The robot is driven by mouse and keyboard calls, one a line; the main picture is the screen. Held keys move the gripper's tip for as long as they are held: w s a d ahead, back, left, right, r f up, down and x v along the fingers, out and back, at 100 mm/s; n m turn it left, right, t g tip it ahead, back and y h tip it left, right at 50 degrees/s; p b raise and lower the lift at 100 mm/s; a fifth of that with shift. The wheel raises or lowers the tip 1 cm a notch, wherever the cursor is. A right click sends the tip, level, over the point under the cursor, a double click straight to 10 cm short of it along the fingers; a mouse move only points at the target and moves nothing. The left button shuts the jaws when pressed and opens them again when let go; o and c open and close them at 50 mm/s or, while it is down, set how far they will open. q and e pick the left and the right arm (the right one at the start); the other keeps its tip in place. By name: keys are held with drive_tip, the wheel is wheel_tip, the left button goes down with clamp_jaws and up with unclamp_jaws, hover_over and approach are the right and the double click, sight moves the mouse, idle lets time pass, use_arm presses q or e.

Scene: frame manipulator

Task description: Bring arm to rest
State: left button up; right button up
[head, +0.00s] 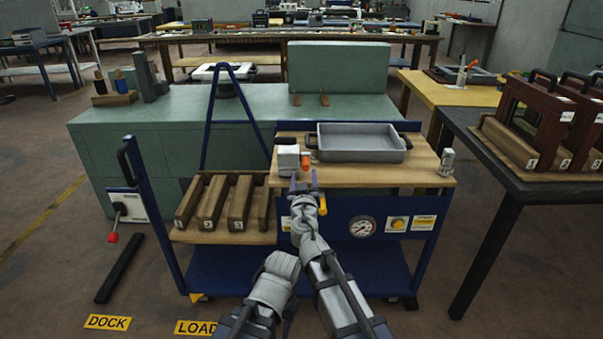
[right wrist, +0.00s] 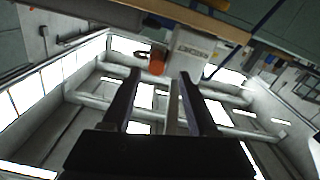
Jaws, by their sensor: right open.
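My right gripper (head: 304,182) is in the head view, at the front edge of the cart's wooden top, just below a small white box with an orange knob (head: 288,158). In the right wrist view its two dark fingers (right wrist: 160,76) stand apart with nothing between them. The white box (right wrist: 193,50) and orange knob (right wrist: 156,66) appear beyond the fingertips there; I cannot tell whether they touch. Pale arm links of mine fill the lower middle of the head view. My left gripper cannot be made out.
The blue cart (head: 215,272) carries a grey tray (head: 362,155) on its top and wooden slotted blocks on a lower shelf at left. A green bench (head: 130,140) stands behind. A dark table (head: 480,150) with red-brown frames (head: 545,110) is at right. Floor at left is mostly clear.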

use_arm(q)
drive_tip(key=shift+s+a, duration=0.25)
drive_tip(key=shift+s, duration=0.05)
use_arm(e)
drive_tip(key=s, duration=0.2)
drive_tip(key=shift+s, duration=0.35)
